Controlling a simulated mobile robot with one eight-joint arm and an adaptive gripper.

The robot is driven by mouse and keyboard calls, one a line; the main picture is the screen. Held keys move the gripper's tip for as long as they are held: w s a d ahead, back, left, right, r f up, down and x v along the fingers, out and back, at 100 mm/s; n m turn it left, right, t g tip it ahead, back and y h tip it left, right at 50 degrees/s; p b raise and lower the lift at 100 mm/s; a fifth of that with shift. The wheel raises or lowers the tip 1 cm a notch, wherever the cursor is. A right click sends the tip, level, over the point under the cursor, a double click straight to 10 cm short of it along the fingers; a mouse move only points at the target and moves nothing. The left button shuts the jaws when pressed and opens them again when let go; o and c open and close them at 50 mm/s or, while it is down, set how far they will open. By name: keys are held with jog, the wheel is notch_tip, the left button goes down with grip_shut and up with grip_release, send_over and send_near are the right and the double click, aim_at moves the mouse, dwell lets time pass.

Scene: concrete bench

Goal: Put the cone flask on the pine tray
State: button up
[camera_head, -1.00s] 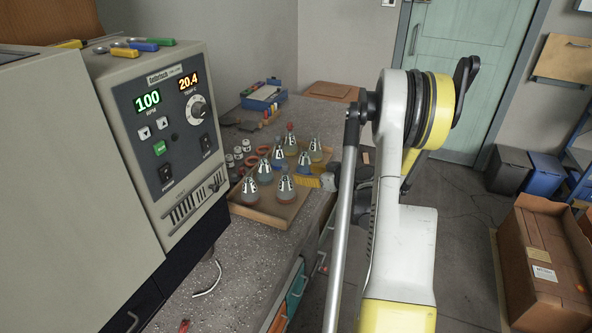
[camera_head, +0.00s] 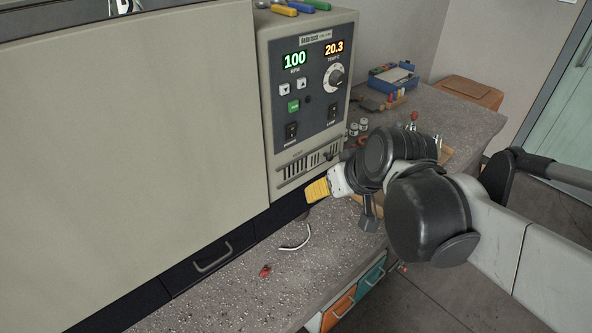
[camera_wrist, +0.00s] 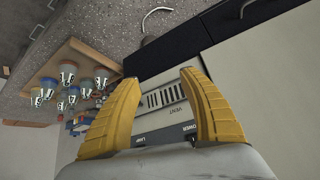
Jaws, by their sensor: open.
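The pine tray (camera_wrist: 92,57) lies on the bench at the left of the wrist view. Several cone flasks (camera_wrist: 68,73) with pale, marked collars stand on it, close together; I cannot tell which one the task means. In the head view my arm hides most of the tray (camera_head: 447,155), and only a few flask tops (camera_head: 438,142) show. My gripper (camera_head: 317,189) is in front of the machine's lower edge, to the left of the tray. In the wrist view its yellow fingers (camera_wrist: 158,86) are apart, with nothing between them and the machine's vented panel behind.
A large beige machine (camera_head: 150,130) with a lit control panel (camera_head: 310,88) fills the left.

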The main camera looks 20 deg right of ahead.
jog(key=s+a, duration=0.3)
jog(key=s, duration=0.4)
jog(key=shift+s+f+h, duration=0.15)
jog(key=shift+f+h, duration=0.2)
jog(key=shift+h, duration=0.05)
dwell(0.6)
